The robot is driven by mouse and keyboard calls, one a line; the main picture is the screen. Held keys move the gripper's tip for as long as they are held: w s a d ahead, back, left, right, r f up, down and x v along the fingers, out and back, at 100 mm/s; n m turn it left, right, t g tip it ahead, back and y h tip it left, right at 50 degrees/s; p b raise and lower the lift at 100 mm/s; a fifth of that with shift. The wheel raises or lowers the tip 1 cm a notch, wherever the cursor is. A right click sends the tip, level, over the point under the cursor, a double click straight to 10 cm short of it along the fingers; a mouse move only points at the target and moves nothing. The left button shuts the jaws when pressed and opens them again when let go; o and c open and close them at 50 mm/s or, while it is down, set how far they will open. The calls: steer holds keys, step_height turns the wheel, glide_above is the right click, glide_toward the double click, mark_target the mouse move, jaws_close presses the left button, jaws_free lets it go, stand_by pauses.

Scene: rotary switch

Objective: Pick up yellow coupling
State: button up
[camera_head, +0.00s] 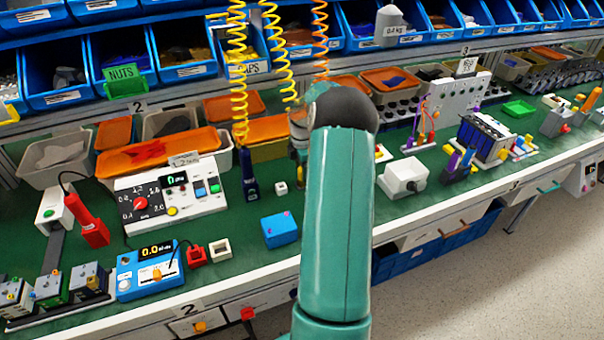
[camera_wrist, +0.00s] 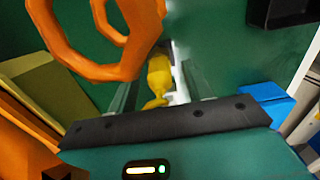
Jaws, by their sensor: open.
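The yellow coupling (camera_wrist: 158,78) shows in the middle of the wrist view, with a white part beside and below it. My gripper (camera_wrist: 160,88) is open, its two fingers on either side of the coupling in the picture. I cannot tell whether either finger touches it. In the head view the coupling is not visible; my teal arm covers that area.
An orange coiled cord (camera_wrist: 120,40) passes close in front of the wrist camera. In the head view, yellow coils (camera_head: 238,70) hang to the left. A blue box (camera_head: 281,230) and a white box (camera_head: 403,178) stand on the green bench. Orange-lidded bins (camera_head: 152,152) line the back.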

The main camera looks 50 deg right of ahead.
steer(key=shift+f, duration=0.5)
jaws_close()
steer(key=shift+r, duration=0.1)
steer(key=shift+r, duration=0.5)
step_height(320, 180, up, 2)
steer(key=shift+r, duration=0.1)
steer(key=s+a+r, duration=0.8)
steer(key=a+r, duration=0.1)
steer(key=a, duration=0.2)
steer(key=shift+s+a+r, duration=0.15)
steer(key=shift+r, duration=0.2)
